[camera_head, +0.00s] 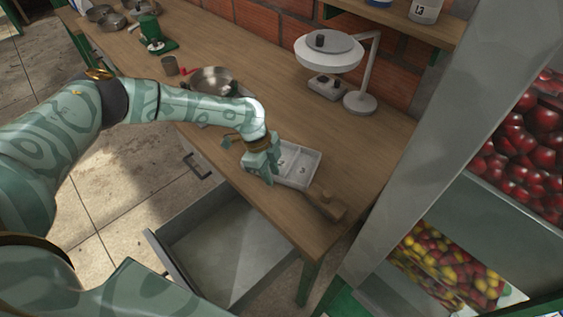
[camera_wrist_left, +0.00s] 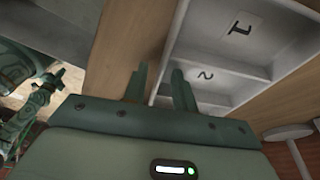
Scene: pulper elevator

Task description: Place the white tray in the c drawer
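The white tray (camera_head: 313,156), with numbered compartments, lies on the wooden table near its front edge. It also shows in the left wrist view (camera_wrist_left: 245,65). My left gripper (camera_head: 266,178) is down at the tray's near left end. In the left wrist view the gripper's fingers (camera_wrist_left: 160,88) stand apart, one over the wood outside the tray and one inside a compartment, with the tray wall between them. A grey drawer (camera_head: 166,258) is pulled out below the table and looks empty; I see no letter on it. My right gripper is not clearly visible.
A wooden tool (camera_head: 328,203) lies by the tray's right end. A white scale-like device (camera_head: 328,52) and a metal bowl (camera_head: 212,79) stand farther back. A closed drawer's handle (camera_head: 197,165) is left of the open drawer. A grey post (camera_head: 440,150) and fruit bins bound the right.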

